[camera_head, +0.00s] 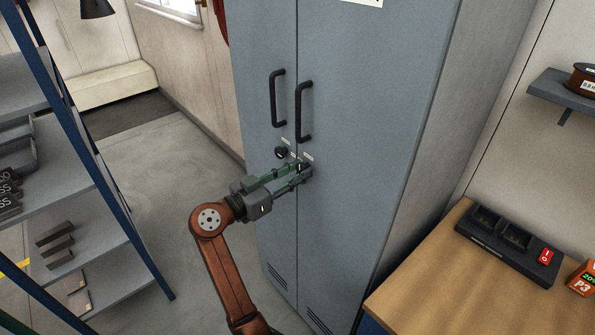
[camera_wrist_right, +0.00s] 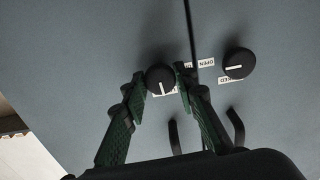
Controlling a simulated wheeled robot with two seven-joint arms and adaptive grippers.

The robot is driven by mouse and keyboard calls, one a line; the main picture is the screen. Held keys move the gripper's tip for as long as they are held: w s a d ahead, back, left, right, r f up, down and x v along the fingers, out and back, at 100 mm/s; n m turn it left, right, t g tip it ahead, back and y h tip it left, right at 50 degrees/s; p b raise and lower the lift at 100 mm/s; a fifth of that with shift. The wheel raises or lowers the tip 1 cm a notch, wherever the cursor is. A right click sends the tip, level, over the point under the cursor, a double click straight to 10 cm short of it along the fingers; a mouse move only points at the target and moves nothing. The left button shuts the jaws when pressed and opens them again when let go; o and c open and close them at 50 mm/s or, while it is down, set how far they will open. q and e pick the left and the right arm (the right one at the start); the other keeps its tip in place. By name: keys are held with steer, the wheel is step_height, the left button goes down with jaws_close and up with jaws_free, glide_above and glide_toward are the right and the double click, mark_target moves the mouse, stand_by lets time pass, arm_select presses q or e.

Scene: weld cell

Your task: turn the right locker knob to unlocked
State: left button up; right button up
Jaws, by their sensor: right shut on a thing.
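The grey locker (camera_head: 350,130) has two black round knobs below its door handles. My right gripper (camera_head: 303,170) is at the right locker knob (camera_head: 305,167), its fingers shut on the knob's sides. In the wrist view, upside down to the head view, the right knob (camera_wrist_right: 160,79) sits between the green fingertips. Its white pointer line points down there, toward a white label partly hidden by knob and finger. The left locker knob (camera_head: 281,152) is free; it also shows in the wrist view (camera_wrist_right: 238,63), its pointer line nearly level. My left gripper is not in view.
Two black door handles (camera_head: 277,98) (camera_head: 304,112) stand out above the knobs. A label reading OPEN (camera_wrist_right: 206,65) lies between the knobs. A blue-framed shelf rack (camera_head: 110,205) stands at left. A wooden workbench (camera_head: 440,285) with a black charger (camera_head: 507,244) stands at right.

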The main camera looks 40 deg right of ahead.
steer(key=shift+r+n+p, duration=0.15)
steer(key=shift+n+p, duration=0.3)
steer(key=shift+n, duration=0.05)
steer(key=shift+n+p, duration=0.4)
steer(key=n+p, duration=1.3)
steer(key=shift+r, duration=0.15)
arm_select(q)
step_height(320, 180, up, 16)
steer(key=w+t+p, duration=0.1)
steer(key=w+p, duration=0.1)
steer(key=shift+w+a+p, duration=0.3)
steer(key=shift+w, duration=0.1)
arm_select(e)
steer(key=shift+f+n, duration=0.25)
steer(key=shift+n, duration=1.15)
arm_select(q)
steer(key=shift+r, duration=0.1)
arm_select(e)
steer(key=o, duration=1.2)
steer(key=shift+c, duration=0.2)
steer(key=a, duration=1.2)
steer(key=shift+s, duration=0.45)
